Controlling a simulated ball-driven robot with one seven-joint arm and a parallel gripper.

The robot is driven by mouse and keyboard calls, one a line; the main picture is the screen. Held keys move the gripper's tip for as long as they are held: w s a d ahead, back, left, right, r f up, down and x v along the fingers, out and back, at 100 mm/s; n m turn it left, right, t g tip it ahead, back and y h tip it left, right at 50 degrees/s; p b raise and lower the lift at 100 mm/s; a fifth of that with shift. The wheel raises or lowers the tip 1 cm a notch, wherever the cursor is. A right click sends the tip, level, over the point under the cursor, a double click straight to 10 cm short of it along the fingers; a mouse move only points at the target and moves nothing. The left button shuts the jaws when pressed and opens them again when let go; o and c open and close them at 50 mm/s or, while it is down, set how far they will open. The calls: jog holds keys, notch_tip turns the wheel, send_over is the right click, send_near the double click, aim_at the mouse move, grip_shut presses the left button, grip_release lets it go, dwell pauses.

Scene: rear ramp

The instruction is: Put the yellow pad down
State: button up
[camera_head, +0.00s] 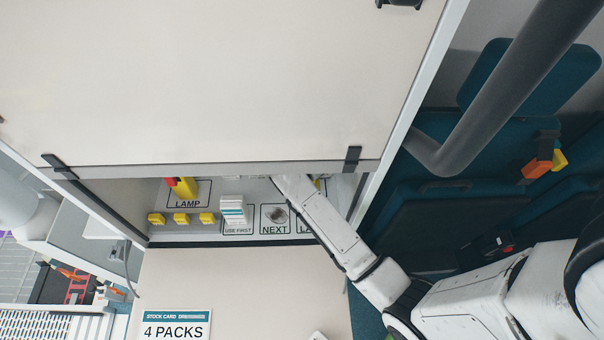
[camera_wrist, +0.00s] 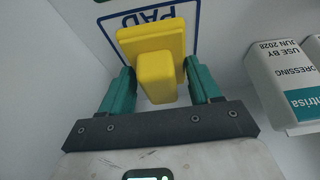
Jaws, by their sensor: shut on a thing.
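The yellow pad (camera_wrist: 155,60) is between the two green fingers of my gripper (camera_wrist: 160,72) in the wrist view. My gripper is shut on it. A blue-outlined label reading PAD (camera_wrist: 150,17), upside down in this view, shows just beyond the pad on a white surface. I cannot tell whether the pad touches that surface. In the head view my arm reaches into a lit shelf bay (camera_head: 185,237), and my gripper is hidden behind the panel above.
A white dressing box (camera_wrist: 280,80) stands right of my gripper in the wrist view. In the head view, white packs (camera_head: 233,210), a red and yellow lamp (camera_head: 184,188) and several yellow blocks (camera_head: 181,218) occupy the bay. A large pale panel (camera_head: 210,80) overhangs it.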

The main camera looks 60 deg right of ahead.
jog(key=shift+f, duration=0.6)
jog(key=shift+f, duration=0.2)
jog(key=o, duration=1.1)
jog(key=v, duration=0.5)
jog(key=shift+r, duration=0.3)
jog(key=s+a, duration=0.2)
jog(key=a, duration=0.1)
jog(key=s+a+b, duration=0.1)
jog(key=s+a, duration=0.4)
jog(key=a, duration=0.1)
jog(key=shift+s+a, duration=0.2)
jog(key=shift+a, duration=0.05)
